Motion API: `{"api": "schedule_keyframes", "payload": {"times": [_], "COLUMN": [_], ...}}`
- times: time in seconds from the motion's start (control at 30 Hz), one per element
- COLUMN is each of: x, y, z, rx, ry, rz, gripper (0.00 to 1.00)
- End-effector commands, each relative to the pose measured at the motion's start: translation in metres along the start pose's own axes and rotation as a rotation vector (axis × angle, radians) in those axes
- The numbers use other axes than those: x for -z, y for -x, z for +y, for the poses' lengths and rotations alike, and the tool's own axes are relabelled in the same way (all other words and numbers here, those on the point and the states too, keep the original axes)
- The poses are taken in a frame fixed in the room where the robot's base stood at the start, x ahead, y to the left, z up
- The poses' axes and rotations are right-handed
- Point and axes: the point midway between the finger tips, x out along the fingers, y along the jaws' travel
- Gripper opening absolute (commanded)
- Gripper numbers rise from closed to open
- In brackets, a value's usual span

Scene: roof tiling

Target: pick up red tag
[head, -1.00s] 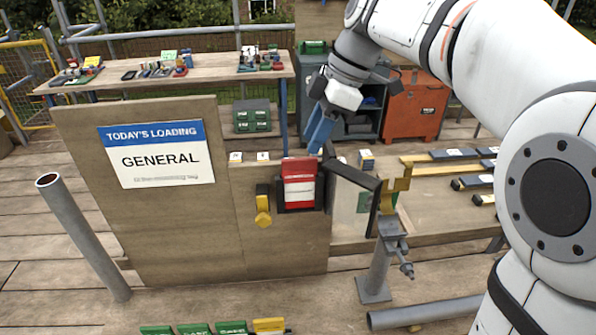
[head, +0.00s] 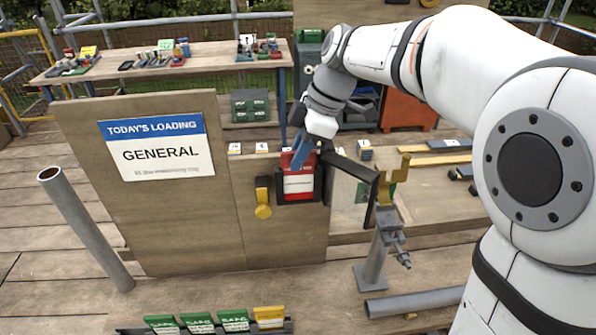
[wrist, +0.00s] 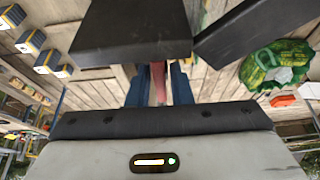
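The red tag (head: 299,183), with a white label, stands upright in a dark holder (head: 281,199) on the wooden board. My gripper (head: 297,163) has blue fingers, which come down from the upper right in front of the tag's top part. In the wrist view the two blue fingers (wrist: 156,92) stand apart, with a narrow reddish strip of the tag (wrist: 159,80) showing between them. I cannot see contact between fingers and tag. The fingertips are partly hidden in the wrist view by the dark holder edge.
A dark-framed open flap (head: 352,170) stands right of the holder, close to my gripper. A yellow tag (head: 263,204) hangs left of it. A yellow bracket on a grey post (head: 378,262) stands to the right. Green and yellow cards (head: 234,321) are in a front rack.

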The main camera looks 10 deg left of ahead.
Motion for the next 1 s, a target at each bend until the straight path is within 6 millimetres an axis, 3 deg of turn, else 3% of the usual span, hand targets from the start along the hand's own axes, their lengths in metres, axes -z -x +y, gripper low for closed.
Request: {"api": "schedule_keyframes", "payload": {"times": [0.23, 0.73, 1.0], "x": [0.0, 0.003, 0.016], "y": [0.0, 0.005, 0.036], "z": [0.0, 0.0, 0.001], "rx": [0.0, 0.0, -0.003], "ry": [0.001, 0.002, 0.004], "rz": [0.0, 0.0, 0.001], "gripper": [0.0, 0.0, 0.0]}}
